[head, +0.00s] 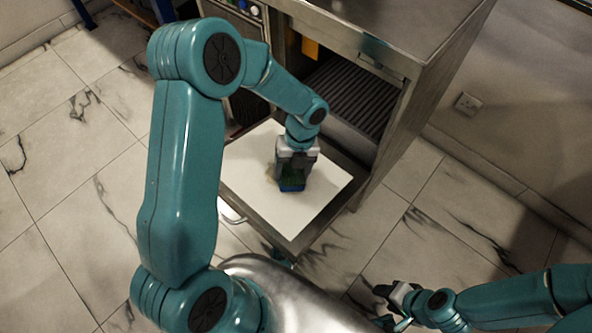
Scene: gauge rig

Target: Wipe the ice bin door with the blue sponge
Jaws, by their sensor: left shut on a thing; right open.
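The ice bin door (322,188) is folded down and open, with a flat white inner face and a grey metal rim. My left gripper (294,172) is above the middle of the door, shut on the blue sponge (291,187), which has a dark green top. The sponge appears to be at the door's surface; the gripper hides part of it. My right gripper (394,303) is open and empty, low at the right, over the floor and away from the door.
The metal cabinet (420,50) stands behind the door, with its dark ribbed interior (350,92) open. A wall socket (467,104) is at the right. The marble-tiled floor (60,190) is clear on the left and right.

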